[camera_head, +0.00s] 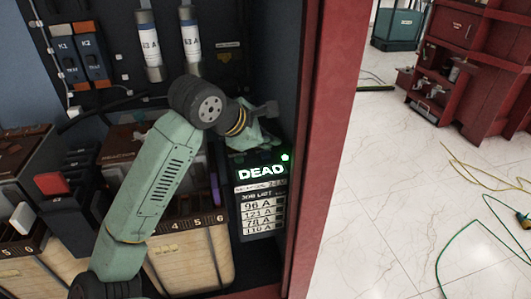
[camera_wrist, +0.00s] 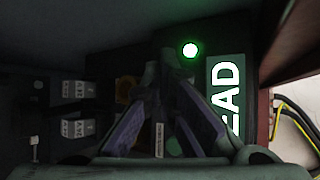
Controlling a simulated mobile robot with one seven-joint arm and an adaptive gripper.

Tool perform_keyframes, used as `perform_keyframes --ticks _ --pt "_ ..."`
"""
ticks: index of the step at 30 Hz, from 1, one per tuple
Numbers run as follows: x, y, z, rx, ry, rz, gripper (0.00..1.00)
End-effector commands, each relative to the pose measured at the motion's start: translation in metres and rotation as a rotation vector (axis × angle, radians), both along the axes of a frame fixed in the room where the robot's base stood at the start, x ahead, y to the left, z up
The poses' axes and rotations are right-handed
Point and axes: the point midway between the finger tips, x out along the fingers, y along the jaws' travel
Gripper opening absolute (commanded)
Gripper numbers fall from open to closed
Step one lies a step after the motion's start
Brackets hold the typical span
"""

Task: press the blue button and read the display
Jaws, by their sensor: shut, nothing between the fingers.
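The display (camera_head: 262,172) glows with the word "DEAD" on a dark box inside the cabinet. In the wrist view the display (camera_wrist: 227,95) shows "EAD", turned sideways and cut off by my gripper. A green lamp (camera_head: 285,157) is lit beside the word; the lamp (camera_wrist: 190,50) also shows in the wrist view. My gripper (camera_wrist: 170,62) is shut and empty, beside the lit display. In the head view it is above the box, partly hidden by my wrist. I cannot make out a blue button in either view.
A job list (camera_head: 262,208) below the display reads 96 A, 121 A, 78 A, 110 A. Two fuses marked 63 A (camera_head: 150,45) stand above my arm. The red cabinet edge (camera_head: 325,130) stands close on the right.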

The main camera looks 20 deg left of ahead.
Motion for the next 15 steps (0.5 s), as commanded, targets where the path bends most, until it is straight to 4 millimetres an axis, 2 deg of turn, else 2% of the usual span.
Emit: perform_keyframes --ticks 15 --pt "0.0001 -0.0001 -0.0092 0.001 0.0 -0.001 0.0"
